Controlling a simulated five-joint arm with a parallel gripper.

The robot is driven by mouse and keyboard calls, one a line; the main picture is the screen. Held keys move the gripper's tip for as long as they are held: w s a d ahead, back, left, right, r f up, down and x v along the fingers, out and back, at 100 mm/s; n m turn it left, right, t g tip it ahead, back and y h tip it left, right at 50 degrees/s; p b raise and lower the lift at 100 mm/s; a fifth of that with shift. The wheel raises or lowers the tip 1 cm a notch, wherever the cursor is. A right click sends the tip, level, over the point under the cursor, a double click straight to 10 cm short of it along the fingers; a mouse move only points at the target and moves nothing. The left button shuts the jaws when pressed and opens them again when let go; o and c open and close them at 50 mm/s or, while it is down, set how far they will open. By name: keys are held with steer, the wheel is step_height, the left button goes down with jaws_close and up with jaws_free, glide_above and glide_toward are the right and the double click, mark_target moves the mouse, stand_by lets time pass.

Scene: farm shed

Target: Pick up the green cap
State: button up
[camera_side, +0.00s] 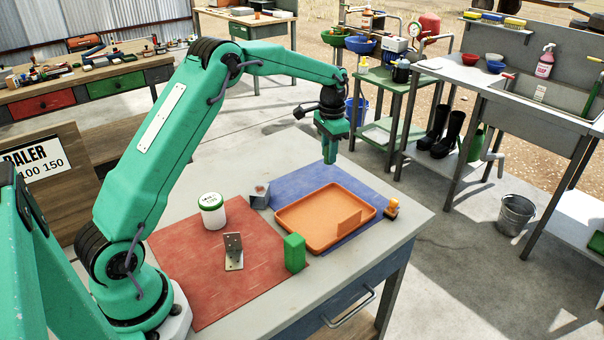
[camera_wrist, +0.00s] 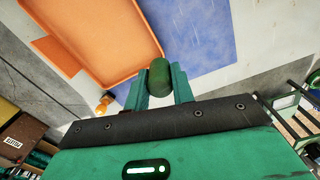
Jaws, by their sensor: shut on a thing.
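The green cap (camera_wrist: 159,77) shows in the wrist view as a dark green rounded piece between the two fingers of my gripper (camera_wrist: 160,86). My gripper is shut on it. In the side view my gripper (camera_side: 330,150) is up in the air above the far edge of the blue mat (camera_side: 285,183), pointing down. There I cannot tell the cap apart from the green fingers.
An orange tray (camera_side: 290,228) lies on the blue mat. A small orange-yellow piece (camera_side: 392,208) stands right of it.

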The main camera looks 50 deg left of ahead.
steer(key=shift+s+d+r, duration=0.1)
steer(key=shift+d+r, duration=0.25)
steer(key=shift+d, duration=0.2)
steer(key=shift+s+d+r, duration=0.1)
steer(key=shift+d+r, duration=0.2)
steer(key=shift+d, duration=0.25)
